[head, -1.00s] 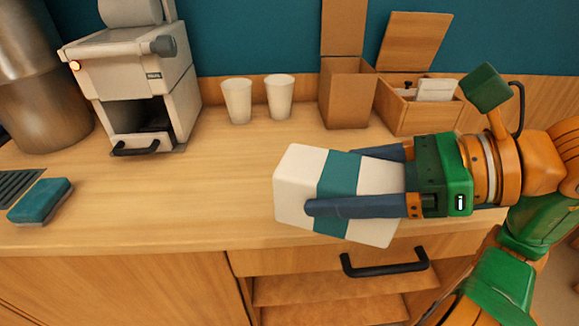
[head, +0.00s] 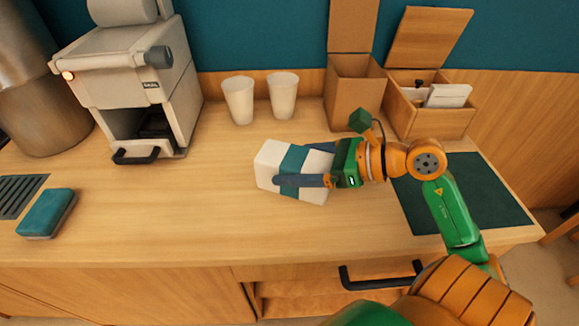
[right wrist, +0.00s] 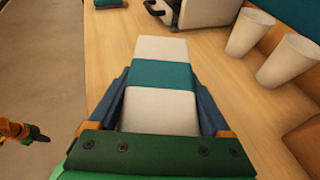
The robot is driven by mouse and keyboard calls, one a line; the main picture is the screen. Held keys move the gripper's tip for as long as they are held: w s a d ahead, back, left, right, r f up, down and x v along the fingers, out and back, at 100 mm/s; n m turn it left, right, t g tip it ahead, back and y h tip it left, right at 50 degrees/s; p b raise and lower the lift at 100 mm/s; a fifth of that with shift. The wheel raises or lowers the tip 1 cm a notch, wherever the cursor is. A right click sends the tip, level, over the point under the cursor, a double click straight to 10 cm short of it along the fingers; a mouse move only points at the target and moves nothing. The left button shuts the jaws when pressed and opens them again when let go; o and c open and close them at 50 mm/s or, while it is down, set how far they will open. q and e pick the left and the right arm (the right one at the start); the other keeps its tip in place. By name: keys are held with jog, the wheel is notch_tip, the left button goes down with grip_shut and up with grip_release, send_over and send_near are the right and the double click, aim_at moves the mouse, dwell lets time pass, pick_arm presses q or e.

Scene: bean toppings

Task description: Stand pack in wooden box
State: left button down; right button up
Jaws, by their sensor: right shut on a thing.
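The pack (head: 266,165), a white block with a teal band, lies on its side in my right gripper (head: 302,165). Its fingers are shut on the pack's two sides, and the pack also shows in the right wrist view (right wrist: 160,75). It is over the middle of the counter; I cannot tell if it touches the top. The wooden box (head: 432,122) stands at the back right, lid open, with white packets and a dark item inside. My left gripper is outside the head view; what looks like it (right wrist: 30,134) shows small in the right wrist view.
A tall open brown box (head: 352,98) stands left of the wooden box. Two white cups (head: 238,100) (head: 284,95) and a coffee machine (head: 150,90) are further left. A teal sponge (head: 47,212) lies at the left. A dark mat (head: 495,195) lies at the right. The counter's front middle is clear.

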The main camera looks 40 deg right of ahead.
jog(key=f, duration=0.1)
jog(key=w+f, duration=0.1)
jog(key=f, duration=0.1)
jog(key=w+f, duration=0.1)
jog(key=f, duration=0.1)
jog(key=shift+w+d+f, duration=0.15)
jog(key=shift+w+f, duration=0.05)
jog(key=shift+f, duration=0.4)
jog(key=o, duration=1)
jog(key=shift+f, duration=0.1)
jog(key=shift+o, duration=1.2)
